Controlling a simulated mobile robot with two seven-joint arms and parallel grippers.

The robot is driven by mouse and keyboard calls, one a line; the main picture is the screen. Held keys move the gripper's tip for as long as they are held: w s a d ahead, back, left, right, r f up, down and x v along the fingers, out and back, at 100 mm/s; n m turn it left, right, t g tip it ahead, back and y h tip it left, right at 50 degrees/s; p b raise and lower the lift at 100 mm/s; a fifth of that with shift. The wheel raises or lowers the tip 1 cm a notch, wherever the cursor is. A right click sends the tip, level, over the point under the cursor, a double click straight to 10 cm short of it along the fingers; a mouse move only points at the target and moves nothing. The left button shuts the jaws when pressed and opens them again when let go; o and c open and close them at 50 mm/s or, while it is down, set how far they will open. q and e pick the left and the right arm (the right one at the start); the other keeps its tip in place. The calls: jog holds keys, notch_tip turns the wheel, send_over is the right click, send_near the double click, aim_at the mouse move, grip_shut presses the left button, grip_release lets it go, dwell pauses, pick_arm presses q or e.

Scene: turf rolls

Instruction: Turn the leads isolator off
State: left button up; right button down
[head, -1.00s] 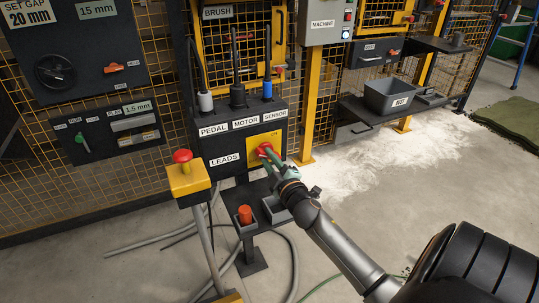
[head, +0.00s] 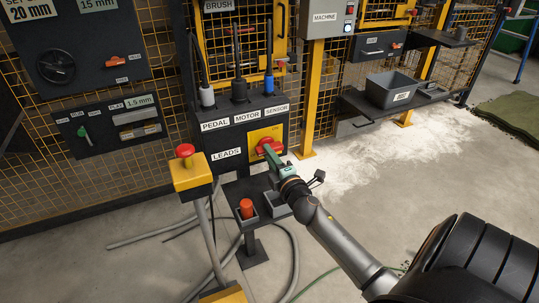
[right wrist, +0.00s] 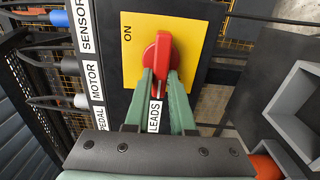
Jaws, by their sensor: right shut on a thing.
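The leads isolator is a red rotary handle (head: 268,145) on a yellow plate (head: 255,134), on the front of a black box beside the "LEADS" label (head: 226,155). My right gripper (head: 272,152) is shut on the red handle. In the right wrist view, the green fingers of my right gripper (right wrist: 160,88) close on both sides of the handle (right wrist: 157,58). The "ON" mark (right wrist: 127,34) shows on the plate, and the handle lies crosswise to the direction of that mark. The fingers hide part of the handle. My left gripper is not in view.
Plugs with cables (head: 238,90) stand on top of the box. A red-topped yellow post (head: 187,170) stands at left. Below the box are an orange piece (head: 246,208) in a holder and a grey tray (head: 275,206). A grey bin (head: 392,90) sits on a shelf at right.

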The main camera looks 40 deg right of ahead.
dwell(0.3)
jog(key=c, duration=0.8)
grip_release()
jog(key=shift+o, duration=0.2)
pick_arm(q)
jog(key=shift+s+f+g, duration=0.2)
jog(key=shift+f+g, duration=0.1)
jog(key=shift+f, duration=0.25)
pick_arm(e)
jog(key=v, duration=1.2)
jog(key=shift+s, duration=0.3)
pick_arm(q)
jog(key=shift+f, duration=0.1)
